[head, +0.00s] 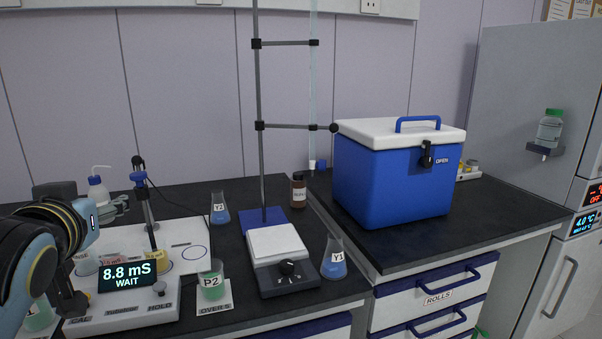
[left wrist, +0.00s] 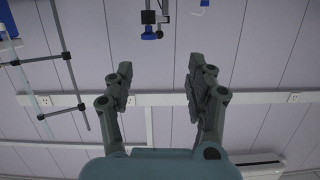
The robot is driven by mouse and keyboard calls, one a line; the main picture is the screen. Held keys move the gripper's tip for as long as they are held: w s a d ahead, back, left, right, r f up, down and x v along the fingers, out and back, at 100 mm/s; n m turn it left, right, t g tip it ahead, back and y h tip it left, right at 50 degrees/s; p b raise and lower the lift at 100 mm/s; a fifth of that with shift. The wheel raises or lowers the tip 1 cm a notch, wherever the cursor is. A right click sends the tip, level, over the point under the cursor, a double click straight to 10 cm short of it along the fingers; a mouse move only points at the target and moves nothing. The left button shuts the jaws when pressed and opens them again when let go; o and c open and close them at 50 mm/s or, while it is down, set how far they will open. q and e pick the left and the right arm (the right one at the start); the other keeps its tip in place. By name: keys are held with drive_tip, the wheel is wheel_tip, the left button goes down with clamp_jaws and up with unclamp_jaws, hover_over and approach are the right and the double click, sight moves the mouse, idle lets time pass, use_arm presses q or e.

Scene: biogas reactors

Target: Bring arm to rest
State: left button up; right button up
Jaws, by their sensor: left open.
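My left arm comes in at the left edge of the head view, over the left end of the bench. Its gripper (head: 117,206) is small and partly hidden behind my wrist there, close in the picture to the wash bottle (head: 97,191). In the left wrist view the two grey fingers of the left gripper (left wrist: 157,85) stand well apart with nothing between them. Behind them is the panelled wall. My right gripper does not show.
A meter (head: 127,277) reading 8.8 mS, WAIT and cup P2 (head: 211,283) stand near the arm. Flask Y2 (head: 220,210), a balance (head: 283,262), flask Y1 (head: 334,262) and a tall stand (head: 260,130) are further right. A blue cooler (head: 385,180) fills the right bench.

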use_arm(q)
drive_tip(key=s+d+f+m+g+h, duration=0.15)
drive_tip(key=s+f+g, duration=0.5)
drive_tip(key=s, duration=0.75)
drive_tip(key=s+d+f+m+g+h, duration=0.1)
drive_tip(key=s+f+m+g+h, duration=0.25)
drive_tip(key=s+f, duration=0.8)
drive_tip(key=s+a+f+n+g+y+b, duration=0.1)
drive_tip(key=s+f+b, duration=0.1)
drive_tip(key=f, duration=1.3)
drive_tip(key=s+a+f+g+b, duration=0.1)
drive_tip(key=s+f+b, duration=0.15)
drive_tip(key=f, duration=1.25)
drive_tip(key=s+a+f+g+b, duration=0.1)
drive_tip(key=s+f+b, duration=0.2)
drive_tip(key=s+f, duration=1.5)
drive_tip(key=shift+s+f, duration=0.15)
drive_tip(key=shift+f, duration=0.1)
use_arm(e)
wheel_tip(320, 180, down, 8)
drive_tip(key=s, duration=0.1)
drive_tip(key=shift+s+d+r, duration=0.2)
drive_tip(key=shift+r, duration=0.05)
use_arm(q)
drive_tip(key=shift+a+g, duration=0.1)
drive_tip(key=shift+g, duration=0.2)
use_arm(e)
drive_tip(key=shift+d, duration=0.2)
